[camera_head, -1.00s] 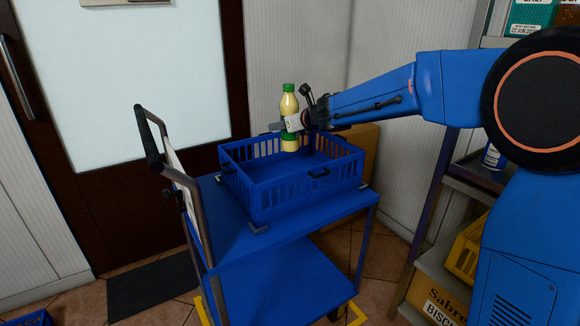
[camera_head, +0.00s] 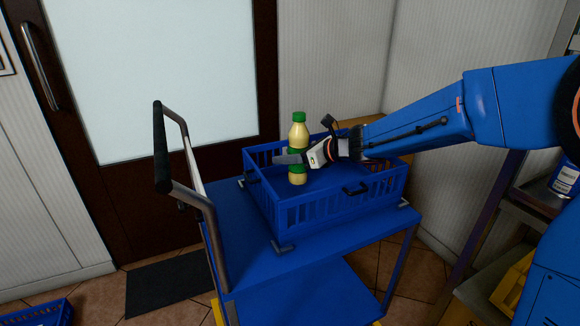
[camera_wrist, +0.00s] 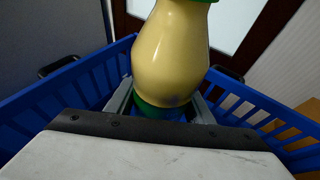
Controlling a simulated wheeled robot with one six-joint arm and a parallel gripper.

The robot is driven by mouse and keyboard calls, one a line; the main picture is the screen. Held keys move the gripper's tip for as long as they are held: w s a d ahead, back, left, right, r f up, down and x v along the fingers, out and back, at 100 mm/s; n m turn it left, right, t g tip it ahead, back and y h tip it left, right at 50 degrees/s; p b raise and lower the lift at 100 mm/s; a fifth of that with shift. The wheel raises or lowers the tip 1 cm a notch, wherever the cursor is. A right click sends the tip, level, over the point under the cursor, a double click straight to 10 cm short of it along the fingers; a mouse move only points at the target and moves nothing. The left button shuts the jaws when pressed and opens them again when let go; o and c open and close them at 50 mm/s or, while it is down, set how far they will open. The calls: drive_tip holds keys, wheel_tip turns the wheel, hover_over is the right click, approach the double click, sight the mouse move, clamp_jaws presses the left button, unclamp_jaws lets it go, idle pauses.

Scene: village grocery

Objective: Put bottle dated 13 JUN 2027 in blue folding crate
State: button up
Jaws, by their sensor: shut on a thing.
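A pale yellow bottle with a green cap and green band (camera_head: 298,133) is upright in my gripper (camera_head: 296,158), which is shut around its middle. The blue folding crate (camera_head: 335,212) stands open on a blue trolley. The bottle is over the crate's opening, with its lower end below the rim line in the head view; I cannot tell whether it touches the crate floor. In the wrist view the bottle (camera_wrist: 170,55) stands between the fingers, with crate walls (camera_wrist: 85,82) on both sides. No date is readable on the bottle.
The blue trolley (camera_head: 235,225) has a dark push handle (camera_head: 160,145) at its left. A shelf with a can (camera_head: 565,178) and a yellow crate (camera_head: 512,285) is at the right. A door with a pale pane (camera_head: 150,70) is behind.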

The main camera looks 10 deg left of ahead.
drive_tip(key=shift+f, duration=1.7)
drive_tip(key=shift+f, duration=0.1)
drive_tip(key=o, duration=1.5)
drive_tip(key=shift+f, duration=0.1)
drive_tip(key=shift+r, duration=0.2)
drive_tip(key=v, duration=0.7)
drive_tip(key=shift+s+d+r, duration=0.1)
drive_tip(key=shift+d, duration=0.1)
